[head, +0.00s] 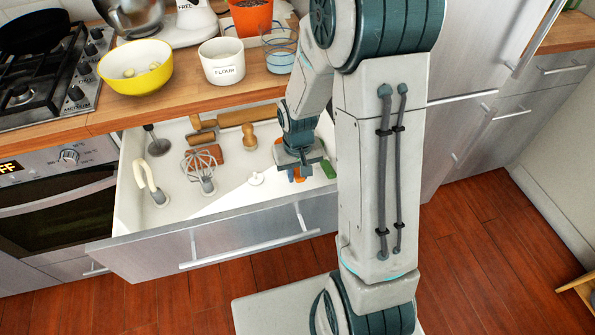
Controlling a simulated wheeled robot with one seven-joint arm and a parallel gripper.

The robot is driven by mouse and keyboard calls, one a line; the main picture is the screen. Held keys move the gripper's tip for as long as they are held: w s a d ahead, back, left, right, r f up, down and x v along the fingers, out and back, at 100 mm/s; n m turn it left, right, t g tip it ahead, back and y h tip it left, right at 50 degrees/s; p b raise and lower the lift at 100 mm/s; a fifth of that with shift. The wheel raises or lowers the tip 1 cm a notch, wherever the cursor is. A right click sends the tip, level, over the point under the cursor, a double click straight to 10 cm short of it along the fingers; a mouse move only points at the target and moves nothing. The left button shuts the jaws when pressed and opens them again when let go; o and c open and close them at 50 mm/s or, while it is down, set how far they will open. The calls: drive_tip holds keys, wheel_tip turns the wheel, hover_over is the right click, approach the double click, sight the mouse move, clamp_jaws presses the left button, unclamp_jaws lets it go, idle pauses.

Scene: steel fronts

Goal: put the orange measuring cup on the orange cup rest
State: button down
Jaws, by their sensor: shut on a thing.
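My gripper (301,170) points down into the open drawer, towards its right end. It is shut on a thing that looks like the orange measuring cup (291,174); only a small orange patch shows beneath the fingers. A blue piece shows beside it, and a green piece (328,168) lies to the right. My arm and gripper hide most of this end of the drawer. I cannot make out the orange cup rest for certain.
The open drawer (150,246) holds a whisk (203,165), a rolling pin (247,117), wooden tools and a white-handled tool (150,181). Above on the counter stand a yellow bowl (135,72), a flour pot (222,66), a glass (280,55) and an orange pot (250,18).

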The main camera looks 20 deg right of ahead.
drive_tip(key=shift+f, duration=0.25)
drive_tip(key=c, duration=1.1)
unclamp_jaws()
drive_tip(key=shift+c, duration=0.2)
wheel_tip(320, 180, up, 13)
drive_tip(key=p, duration=0.2)
drive_tip(key=s+r+t+p, duration=0.2)
drive_tip(key=s+r+p, duration=0.4)
drive_tip(key=s+r, duration=0.7)
drive_tip(key=shift+v, duration=0.95)
